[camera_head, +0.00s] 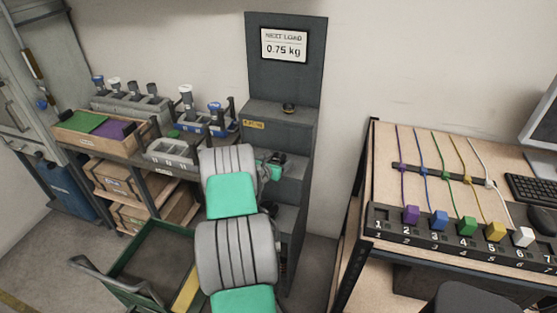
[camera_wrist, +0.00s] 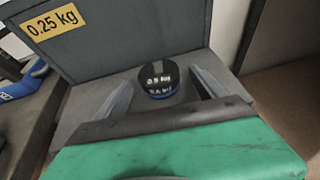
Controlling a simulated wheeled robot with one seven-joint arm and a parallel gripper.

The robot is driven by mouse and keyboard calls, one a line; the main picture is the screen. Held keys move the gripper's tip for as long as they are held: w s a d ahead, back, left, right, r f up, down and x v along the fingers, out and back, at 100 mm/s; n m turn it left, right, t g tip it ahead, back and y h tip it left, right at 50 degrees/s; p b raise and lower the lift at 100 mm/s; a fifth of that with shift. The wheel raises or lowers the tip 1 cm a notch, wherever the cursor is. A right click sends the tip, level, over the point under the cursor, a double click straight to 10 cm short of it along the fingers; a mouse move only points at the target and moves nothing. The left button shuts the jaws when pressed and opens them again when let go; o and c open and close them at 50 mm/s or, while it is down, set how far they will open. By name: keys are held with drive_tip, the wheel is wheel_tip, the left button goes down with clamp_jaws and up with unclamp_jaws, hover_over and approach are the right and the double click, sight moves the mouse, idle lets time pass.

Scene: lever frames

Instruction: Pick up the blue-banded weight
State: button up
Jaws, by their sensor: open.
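A round dark weight with a blue band near its base (camera_wrist: 158,78) stands on a grey step in the wrist view. Its top carries a light marking and its side reads about 0.5 kg. My gripper (camera_wrist: 160,82) is open, with one finger to the left and one to the right of the weight. Neither finger visibly touches it. In the head view my gripper (camera_head: 275,164) is at the stepped grey cabinet (camera_head: 290,137), below its top step. The weight on that lower step is hidden there by my arm.
A yellow label reading 0.25 kg (camera_wrist: 51,32) is on the riser behind the weight. Another dark weight (camera_head: 289,108) stands on the cabinet's top step, under a 0.75 kg sign (camera_head: 284,45). A workbench with coloured cables (camera_head: 385,200) is at right, a cluttered shelf at left.

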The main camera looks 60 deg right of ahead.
drive_tip(key=shift+c, duration=0.4)
clamp_jaws()
drive_tip(key=shift+r, duration=0.1)
idle(0.5)
